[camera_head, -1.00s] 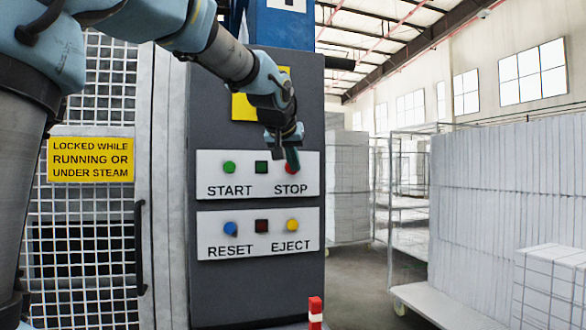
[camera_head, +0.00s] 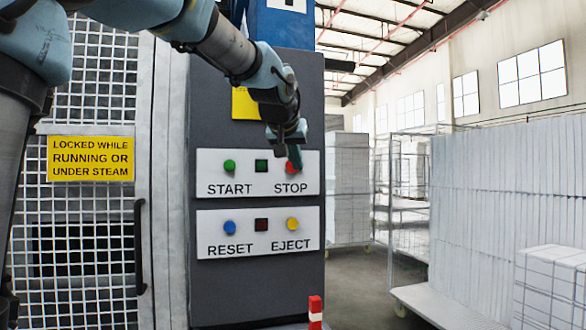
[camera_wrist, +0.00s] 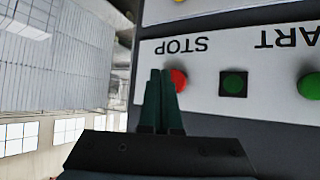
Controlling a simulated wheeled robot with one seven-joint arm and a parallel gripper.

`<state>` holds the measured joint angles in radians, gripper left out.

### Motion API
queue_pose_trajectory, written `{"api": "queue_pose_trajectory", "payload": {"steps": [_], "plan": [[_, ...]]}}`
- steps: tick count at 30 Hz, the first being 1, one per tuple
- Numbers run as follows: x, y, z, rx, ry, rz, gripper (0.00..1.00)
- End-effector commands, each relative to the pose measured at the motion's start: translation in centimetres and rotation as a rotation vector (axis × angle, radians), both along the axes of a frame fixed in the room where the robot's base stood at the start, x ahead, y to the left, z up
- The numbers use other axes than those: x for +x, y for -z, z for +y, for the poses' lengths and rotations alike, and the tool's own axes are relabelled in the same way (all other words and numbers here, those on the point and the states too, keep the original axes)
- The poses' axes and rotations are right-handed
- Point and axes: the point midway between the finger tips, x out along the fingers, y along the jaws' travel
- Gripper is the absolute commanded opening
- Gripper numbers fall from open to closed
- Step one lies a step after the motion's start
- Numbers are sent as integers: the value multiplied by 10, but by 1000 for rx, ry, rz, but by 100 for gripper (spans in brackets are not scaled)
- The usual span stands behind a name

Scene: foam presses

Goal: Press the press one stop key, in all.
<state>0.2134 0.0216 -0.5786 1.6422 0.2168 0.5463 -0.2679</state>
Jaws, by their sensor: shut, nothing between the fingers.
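The red stop key (camera_head: 290,167) is at the right end of the upper white panel (camera_head: 215,172), above the word STOP. My gripper (camera_head: 296,163) is shut and empty, with its tips in front of the stop key and hiding part of it. In the wrist view the stop key (camera_wrist: 179,79) shows just right of my gripper's fingertips (camera_wrist: 161,74), partly covered by them. I cannot tell whether the tips touch the key.
The green start key (camera_head: 229,167) and a dark green square (camera_head: 261,166) share the panel. Below are the blue reset key (camera_head: 230,229), a dark red square (camera_head: 261,226) and the yellow eject key (camera_head: 292,224). A mesh door (camera_head: 85,220) stands left.

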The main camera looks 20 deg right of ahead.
Motion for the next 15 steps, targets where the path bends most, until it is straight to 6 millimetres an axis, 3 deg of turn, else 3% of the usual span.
{"api": "queue_pose_trajectory", "payload": {"steps": [15], "plan": [[-43,1,5,1,1,-2,0]]}}
